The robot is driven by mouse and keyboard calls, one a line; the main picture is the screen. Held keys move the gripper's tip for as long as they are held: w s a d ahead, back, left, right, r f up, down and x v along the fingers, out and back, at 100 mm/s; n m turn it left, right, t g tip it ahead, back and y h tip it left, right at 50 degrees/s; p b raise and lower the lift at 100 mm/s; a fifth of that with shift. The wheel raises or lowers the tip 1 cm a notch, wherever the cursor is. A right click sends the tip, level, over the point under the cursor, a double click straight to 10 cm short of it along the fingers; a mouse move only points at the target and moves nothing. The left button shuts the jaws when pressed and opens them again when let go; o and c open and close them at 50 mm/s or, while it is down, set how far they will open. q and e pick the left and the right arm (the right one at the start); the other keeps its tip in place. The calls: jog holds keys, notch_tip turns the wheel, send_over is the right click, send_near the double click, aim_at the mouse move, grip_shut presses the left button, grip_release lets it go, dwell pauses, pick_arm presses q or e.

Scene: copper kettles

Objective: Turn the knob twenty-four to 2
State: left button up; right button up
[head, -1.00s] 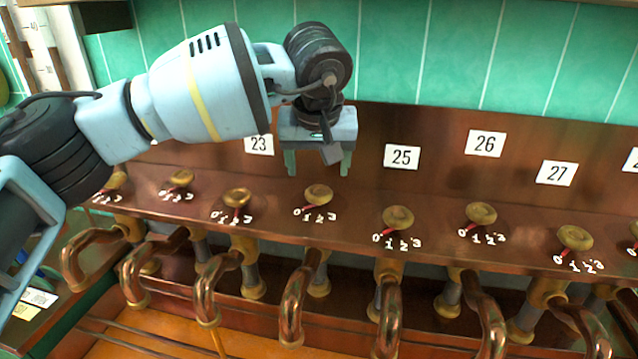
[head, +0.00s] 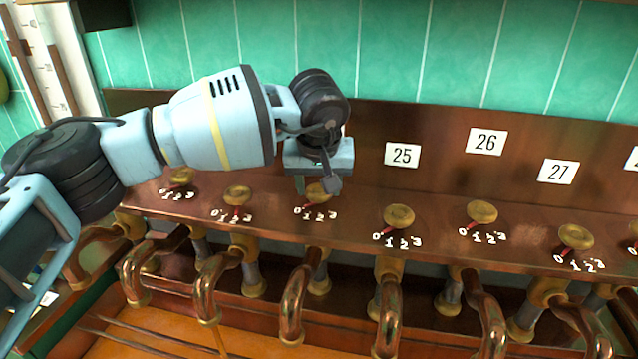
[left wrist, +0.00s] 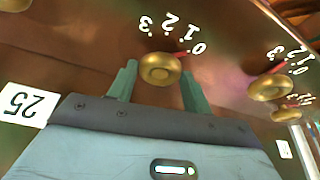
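The brass knob (head: 315,194) under my left gripper stands between the knob of plate 25 and the one to its left; its own number plate is hidden. In the left wrist view this knob (left wrist: 160,69) has its red pointer towards 0, on a dial marked 0 to 3. My left gripper (head: 319,188) is open just above the knob. In the left wrist view its two fingertips (left wrist: 158,75) lie on either side of the knob, apart from it. My right gripper is not in view.
Knob 25 (head: 398,216) and knob 26 (head: 482,211) stand to the right, another knob (head: 238,195) to the left, all on the same copper ledge. The copper back panel (head: 440,130) rises close behind. Curved copper pipes (head: 295,305) hang below.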

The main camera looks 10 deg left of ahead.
pick_arm(q)
jog(key=c, duration=0.5)
jog(key=shift+o, duration=0.2)
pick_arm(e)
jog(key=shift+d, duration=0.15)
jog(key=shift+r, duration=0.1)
pick_arm(q)
jog(key=shift+d+r+n+y+p, duration=0.15)
jog(key=shift+n+y+p, duration=0.25)
jog(key=shift+n, duration=0.8)
jog(key=n+y, duration=0.1)
jog(key=n, duration=0.1)
jog(key=shift+w+d+n+g, duration=0.1)
jog(key=shift+n+g, duration=0.3)
jog(key=n, duration=0.2)
jog(key=shift+w+n+g+y, duration=0.1)
jog(key=shift+n+g+y, duration=0.2)
jog(key=shift+y, duration=0.1)
jog(key=n, duration=0.2)
jog(key=n+g, duration=0.1)
jog(key=shift+d+f+y, duration=0.1)
jog(key=shift+f+y, duration=0.15)
jog(key=shift+y, duration=0.05)
jog(key=shift+w+n+g, duration=0.1)
jog(key=shift+n+g, duration=0.2)
jog(key=shift+n, duration=0.3)
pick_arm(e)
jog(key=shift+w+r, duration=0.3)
